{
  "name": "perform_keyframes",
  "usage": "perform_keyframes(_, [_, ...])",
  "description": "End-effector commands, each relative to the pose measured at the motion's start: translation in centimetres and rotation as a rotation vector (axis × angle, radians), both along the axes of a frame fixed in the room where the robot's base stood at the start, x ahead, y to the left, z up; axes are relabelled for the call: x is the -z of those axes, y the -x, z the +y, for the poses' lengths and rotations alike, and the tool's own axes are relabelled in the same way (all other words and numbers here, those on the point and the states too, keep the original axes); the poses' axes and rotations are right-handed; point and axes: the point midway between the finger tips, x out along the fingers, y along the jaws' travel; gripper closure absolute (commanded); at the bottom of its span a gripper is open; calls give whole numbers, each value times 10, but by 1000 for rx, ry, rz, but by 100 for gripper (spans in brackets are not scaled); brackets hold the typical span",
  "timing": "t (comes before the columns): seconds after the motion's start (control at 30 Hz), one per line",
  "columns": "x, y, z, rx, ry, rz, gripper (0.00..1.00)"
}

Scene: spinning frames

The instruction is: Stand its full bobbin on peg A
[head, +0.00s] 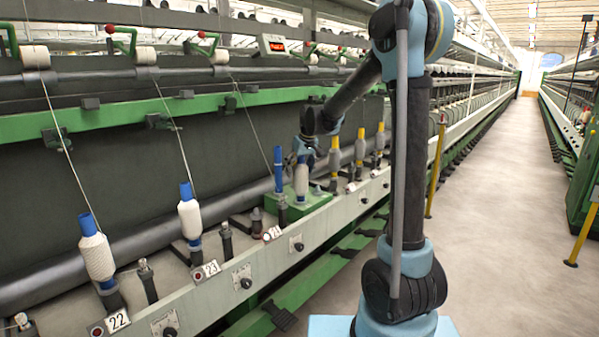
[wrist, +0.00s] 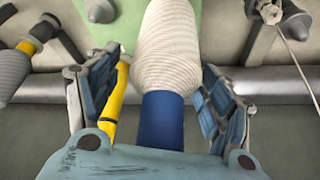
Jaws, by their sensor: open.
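A full bobbin (head: 301,184), white yarn on a blue tube, stands upright at the green block (head: 318,208) in the head view. My gripper (head: 303,153) is at its top. In the wrist view the full bobbin (wrist: 168,45) lies between the open fingers of my gripper (wrist: 155,85), its blue tube end nearest me. The fingers appear apart from the tube on both sides. A grey peg top (wrist: 102,10) shows beside the bobbin at the green surface. I see no letter marking peg A.
A bare blue tube (head: 280,178) stands just left of the bobbin. Full bobbins stand at 22 (head: 97,257) and 23 (head: 189,219). Yellow-topped bobbins (head: 335,160) stand to the right. Yarn strands hang from the frame. The aisle (head: 500,190) is clear.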

Motion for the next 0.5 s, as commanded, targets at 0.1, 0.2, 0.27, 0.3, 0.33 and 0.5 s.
perform_keyframes(0.1, [-7, 2, -2, 0, 0, 0, 26])
perform_keyframes(0.2, [-19, 7, -4, 0, 0, 0, 26])
perform_keyframes(0.27, [-28, 10, -7, 1, 0, 0, 26])
perform_keyframes(0.3, [-35, 13, -8, 1, 0, 0, 26])
perform_keyframes(0.33, [-40, 14, -9, 1, 0, 0, 26])
perform_keyframes(0.5, [-70, 25, -16, 1, 0, 1, 26])
